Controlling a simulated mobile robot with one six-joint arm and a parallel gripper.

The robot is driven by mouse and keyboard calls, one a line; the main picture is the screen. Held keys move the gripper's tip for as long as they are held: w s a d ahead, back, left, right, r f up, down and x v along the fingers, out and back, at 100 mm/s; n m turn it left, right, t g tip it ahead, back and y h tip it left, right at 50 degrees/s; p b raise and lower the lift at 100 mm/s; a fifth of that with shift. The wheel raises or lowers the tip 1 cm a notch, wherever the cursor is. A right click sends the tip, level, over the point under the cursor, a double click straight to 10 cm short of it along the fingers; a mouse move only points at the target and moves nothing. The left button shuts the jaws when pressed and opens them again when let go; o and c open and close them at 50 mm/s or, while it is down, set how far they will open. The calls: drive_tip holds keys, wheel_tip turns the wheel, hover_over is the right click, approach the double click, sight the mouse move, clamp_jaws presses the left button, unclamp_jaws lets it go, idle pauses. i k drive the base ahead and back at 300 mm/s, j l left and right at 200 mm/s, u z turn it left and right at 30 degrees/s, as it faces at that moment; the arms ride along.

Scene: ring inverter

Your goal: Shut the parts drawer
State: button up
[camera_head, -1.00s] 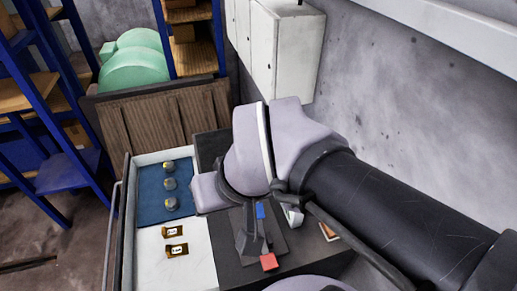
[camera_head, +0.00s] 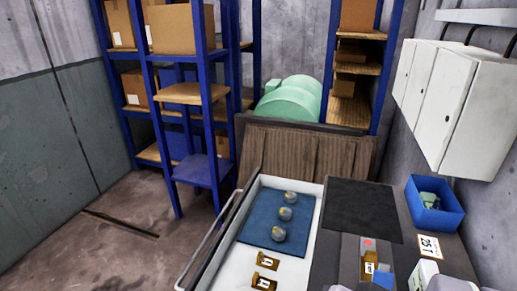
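The parts drawer (camera_head: 235,263) stands open, pulled out to the left of the dark workbench at the bottom centre. It has a white inside and a metal bar handle (camera_head: 207,243) along its left front. Inside lie a blue mat (camera_head: 256,222) with three round grey-and-yellow parts (camera_head: 285,213) and, nearer, two brass parts with white labels (camera_head: 266,261) on the bare floor. The near end of the drawer is cut off by the frame.
The bench holds a black mat (camera_head: 362,208), a blue bin (camera_head: 434,209) with a green part, and a grey fixture with small coloured parts. Blue shelving (camera_head: 205,170) stands behind. White wall cabinets (camera_head: 455,110) hang at right. Floor (camera_head: 130,235) left of the drawer looks mostly clear.

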sight(228, 264)
drive_tip(key=j+z, duration=0.25)
drive_tip(key=j, duration=0.85)
drive_tip(key=j+z, duration=0.25)
drive_tip(key=j, duration=0.9)
